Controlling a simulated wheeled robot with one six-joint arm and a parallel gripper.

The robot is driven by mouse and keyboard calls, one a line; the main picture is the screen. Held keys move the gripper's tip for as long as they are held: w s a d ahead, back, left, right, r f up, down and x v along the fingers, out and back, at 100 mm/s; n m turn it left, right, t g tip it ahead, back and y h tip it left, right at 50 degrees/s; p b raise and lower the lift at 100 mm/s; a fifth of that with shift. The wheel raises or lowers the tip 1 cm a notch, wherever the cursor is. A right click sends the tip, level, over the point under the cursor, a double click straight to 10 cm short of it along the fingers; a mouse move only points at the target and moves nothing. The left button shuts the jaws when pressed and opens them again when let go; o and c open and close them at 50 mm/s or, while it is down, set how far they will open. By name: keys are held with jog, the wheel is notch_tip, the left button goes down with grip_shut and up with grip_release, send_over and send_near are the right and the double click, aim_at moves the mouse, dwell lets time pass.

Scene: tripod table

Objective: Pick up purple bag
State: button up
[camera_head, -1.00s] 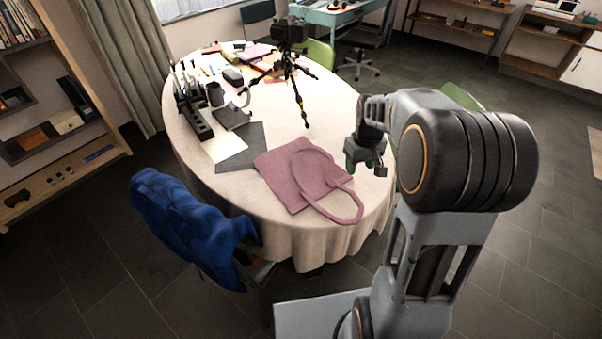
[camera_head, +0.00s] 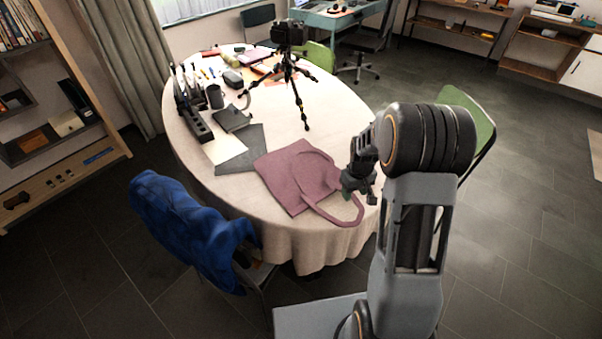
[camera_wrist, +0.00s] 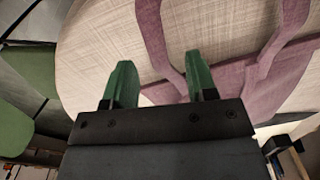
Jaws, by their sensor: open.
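The purple bag (camera_head: 297,178) lies flat near the front edge of the round table, its handle loop reaching toward the edge. In the wrist view, its purple straps (camera_wrist: 262,72) run across the pale cloth ahead of my fingers. My gripper (camera_head: 360,188) is at the right side of the bag, by the handle. In the wrist view, my gripper's two green fingers (camera_wrist: 161,82) are apart with only tablecloth and a bit of purple strap showing between them. Nothing is held. The height of the fingers above the cloth is hard to tell.
The round table (camera_head: 335,110) has a white cloth. A tripod with a camera (camera_head: 288,60) stands behind the bag. Dark and white sheets (camera_head: 238,150) lie left of it. A chair with a blue jacket (camera_head: 190,225) stands front left, a green chair (camera_head: 468,115) at right.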

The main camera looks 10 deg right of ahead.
jog(key=shift+f, duration=1.45)
jog(key=shift+c, duration=0.5)
grip_shut()
